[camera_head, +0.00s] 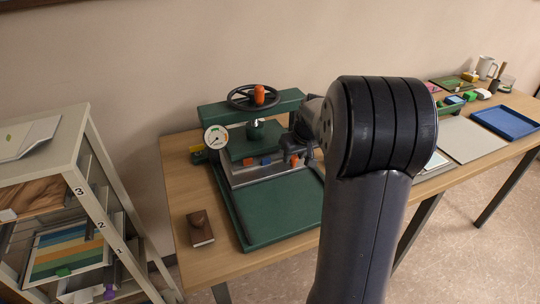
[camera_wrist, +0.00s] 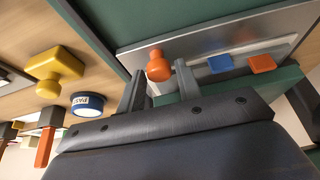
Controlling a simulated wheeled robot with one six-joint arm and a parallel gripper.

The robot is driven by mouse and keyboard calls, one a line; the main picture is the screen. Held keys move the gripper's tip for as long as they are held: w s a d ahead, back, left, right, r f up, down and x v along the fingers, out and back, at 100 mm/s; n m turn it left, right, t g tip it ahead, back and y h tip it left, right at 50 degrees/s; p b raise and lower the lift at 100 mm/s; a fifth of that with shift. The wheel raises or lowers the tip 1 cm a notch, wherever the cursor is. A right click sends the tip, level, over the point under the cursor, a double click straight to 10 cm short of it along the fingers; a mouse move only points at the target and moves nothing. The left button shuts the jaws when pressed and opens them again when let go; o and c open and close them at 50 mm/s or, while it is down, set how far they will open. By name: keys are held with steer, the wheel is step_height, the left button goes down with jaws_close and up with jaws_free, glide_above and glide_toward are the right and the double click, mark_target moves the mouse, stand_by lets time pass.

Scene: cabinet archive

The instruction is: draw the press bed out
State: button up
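The green press (camera_head: 250,125) stands on the table, with a handwheel on top and a dial gauge at its left. The press bed (camera_head: 262,174) shows as a grey metal plate under the press, behind a flat green base (camera_head: 275,210). It also shows in the wrist view (camera_wrist: 200,42). An orange knob (camera_wrist: 158,66) stands on its edge; one blue and one orange tab sit beside it. My gripper (camera_wrist: 162,72) is open, a finger on either side of the knob; contact cannot be told. In the head view my gripper (camera_head: 298,152) is at the press's right side, partly hidden by my arm.
A brown block (camera_head: 200,228) lies left of the base. In the wrist view a yellow stamp (camera_wrist: 52,70) and a blue tin (camera_wrist: 87,104) stand beside the press. A shelf (camera_head: 75,210) stands at the left. A blue tray (camera_head: 505,122) lies far right.

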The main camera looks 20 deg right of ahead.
steer(key=c, duration=0.5)
steer(key=shift+s, duration=0.1)
steer(key=b, duration=0.3)
glide_above(308, 189)
steer(key=shift+s+d+b, duration=0.2)
steer(key=shift+s+b, duration=0.65)
steer(key=shift+s, duration=4.5)
steer(key=o, duration=0.9)
steer(key=shift+c, duration=0.2)
steer(key=shift+r, duration=0.1)
steer(key=p+v, duration=0.3)
steer(key=v, duration=0.1)
steer(key=shift+s+r, duration=0.2)
steer(key=shift+r, duration=0.1)
